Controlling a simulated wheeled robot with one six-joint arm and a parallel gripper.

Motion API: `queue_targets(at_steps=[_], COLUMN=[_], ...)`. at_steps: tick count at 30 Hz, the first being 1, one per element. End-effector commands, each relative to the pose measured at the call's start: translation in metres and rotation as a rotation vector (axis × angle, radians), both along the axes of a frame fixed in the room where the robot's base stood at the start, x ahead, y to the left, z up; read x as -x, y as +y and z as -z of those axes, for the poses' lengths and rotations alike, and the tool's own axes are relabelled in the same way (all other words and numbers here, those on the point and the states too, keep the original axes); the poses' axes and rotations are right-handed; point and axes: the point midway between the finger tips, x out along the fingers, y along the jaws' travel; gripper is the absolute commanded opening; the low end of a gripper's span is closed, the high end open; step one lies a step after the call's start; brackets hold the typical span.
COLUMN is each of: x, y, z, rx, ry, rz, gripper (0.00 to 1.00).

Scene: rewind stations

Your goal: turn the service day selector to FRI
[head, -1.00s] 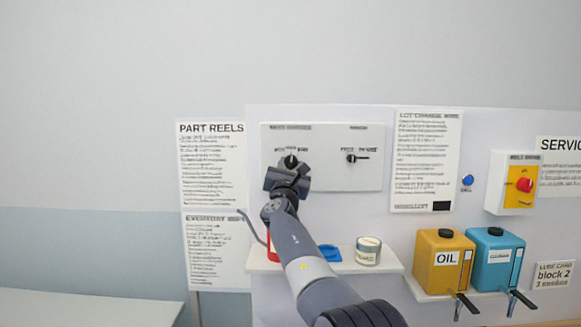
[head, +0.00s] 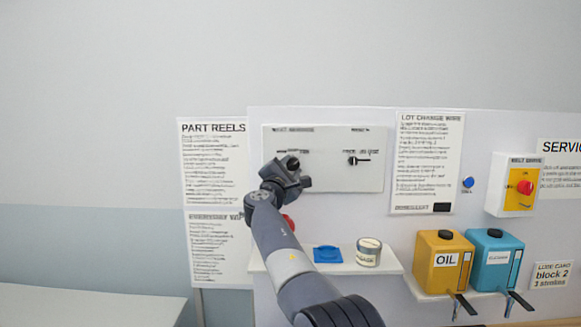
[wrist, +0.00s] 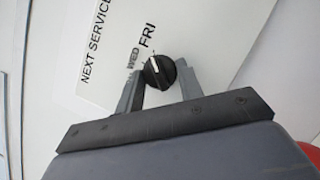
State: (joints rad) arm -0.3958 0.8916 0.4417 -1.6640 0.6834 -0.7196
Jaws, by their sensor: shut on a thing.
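The service day selector is a round black knob (wrist: 159,72) with a white pointer line, on a white panel lettered "NEXT SERVICE". In the wrist view the labels WED (wrist: 132,59) and FRI (wrist: 147,40) stand beside it. The pointer line is directed up and slightly left, roughly at FRI; its exact alignment is hard to tell. My gripper (wrist: 159,83) is shut on the knob, one finger on each side. In the head view my gripper (head: 291,172) partly covers the knob and the labels near it are too blurred to read.
A second black selector (head: 353,160) sits to the right on the same panel (head: 330,180). Below is a shelf (head: 335,265) with a blue item (head: 327,254) and a tin (head: 368,252). Yellow (head: 441,262) and blue (head: 493,260) tanks stand farther right.

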Motion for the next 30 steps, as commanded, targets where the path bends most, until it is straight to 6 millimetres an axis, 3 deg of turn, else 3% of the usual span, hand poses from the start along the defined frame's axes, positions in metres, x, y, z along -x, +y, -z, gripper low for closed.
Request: queue_targets(at_steps=[15, 16, 23, 30], x=[0.0, 0.0, 0.0, 0.0003], y=[0.0, -0.0001, -0.0001, 0.0002], z=[0.0, 0.0001, -0.0001, 0.0002], rx=[-0.022, -0.022, -0.02, -0.019], ry=[0.0, 0.0, 0.0, 0.0], rz=[0.0, 0.0, 0.0, 0.0], gripper=[0.13, 0.38, 0.57, 0.57])
